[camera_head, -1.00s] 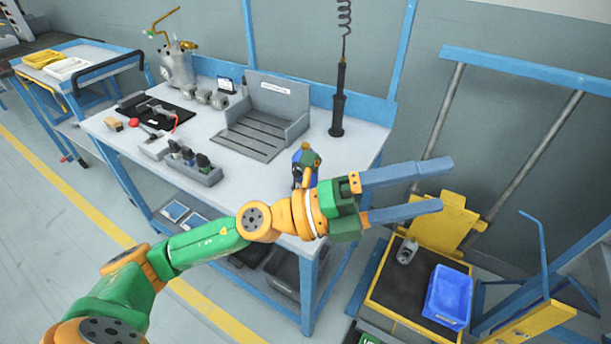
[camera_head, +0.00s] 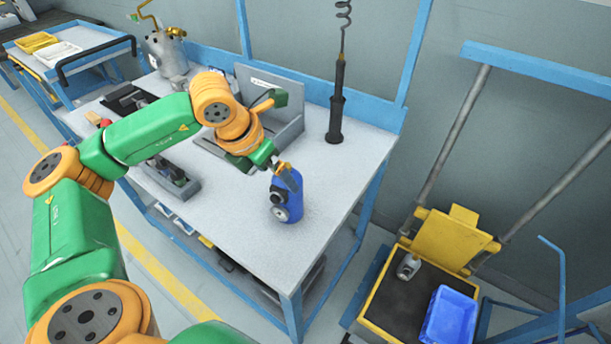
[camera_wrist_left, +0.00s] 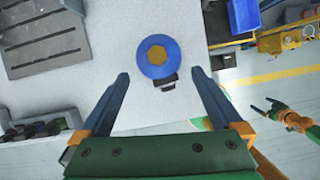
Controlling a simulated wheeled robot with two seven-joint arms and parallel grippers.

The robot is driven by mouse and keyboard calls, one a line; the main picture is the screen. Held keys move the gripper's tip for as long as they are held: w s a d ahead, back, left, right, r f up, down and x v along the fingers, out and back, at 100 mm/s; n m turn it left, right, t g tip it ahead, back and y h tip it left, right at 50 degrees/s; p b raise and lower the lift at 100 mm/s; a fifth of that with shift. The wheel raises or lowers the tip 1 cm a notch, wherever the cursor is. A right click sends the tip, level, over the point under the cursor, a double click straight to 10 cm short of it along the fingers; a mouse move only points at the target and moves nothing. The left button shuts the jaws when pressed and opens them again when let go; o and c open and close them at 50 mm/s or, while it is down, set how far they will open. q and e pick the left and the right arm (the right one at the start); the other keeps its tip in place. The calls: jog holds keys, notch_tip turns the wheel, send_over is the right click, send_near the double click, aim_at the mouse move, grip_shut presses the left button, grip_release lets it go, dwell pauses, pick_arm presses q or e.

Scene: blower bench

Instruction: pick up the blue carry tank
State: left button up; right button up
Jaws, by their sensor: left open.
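The blue carry tank (camera_head: 292,192) stands upright on the bench top near its front right part. A dark fitting and a round grey gauge-like part show on its near side. In the left wrist view the tank (camera_wrist_left: 147,70) is seen from above, round with a yellowish cap. My left gripper (camera_head: 276,148) is at the tank's upper left; its fingers are mostly hidden in the head view. In the left wrist view the left gripper (camera_wrist_left: 160,79) is open and empty, the tank just ahead between the fingertip lines. My right gripper (camera_wrist_left: 262,104) shows small there, fingers apart.
The grey bench (camera_head: 345,165) has free room right of the tank. A black upright tool (camera_head: 338,105) with a coiled hose stands behind it. A grey fixture (camera_head: 285,115) is beyond my left wrist. A cart with a blue bin (camera_head: 450,318) stands at right.

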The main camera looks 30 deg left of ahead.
pick_arm(q)
jog(key=shift+w+a+f, duration=0.1)
jog(key=shift+w, duration=0.4)
jog(key=shift+f, duration=0.3)
jog(key=shift+d+f+p, duration=0.2)
jog(key=shift+f+p, duration=0.7)
jog(key=shift+p, duration=0.05)
jog(key=x, duration=0.3)
jog(key=shift+w+f, duration=0.3)
jog(key=shift+w, duration=0.05)
jog(key=shift+s+r, duration=0.1)
jog(key=shift+s, duration=0.1)
jog(key=c, duration=0.8)
jog(key=shift+w, duration=0.15)
grip_shut()
pick_arm(e)
notch_tip(320, 180, up, 2)
jog(key=shift+r, duration=0.15)
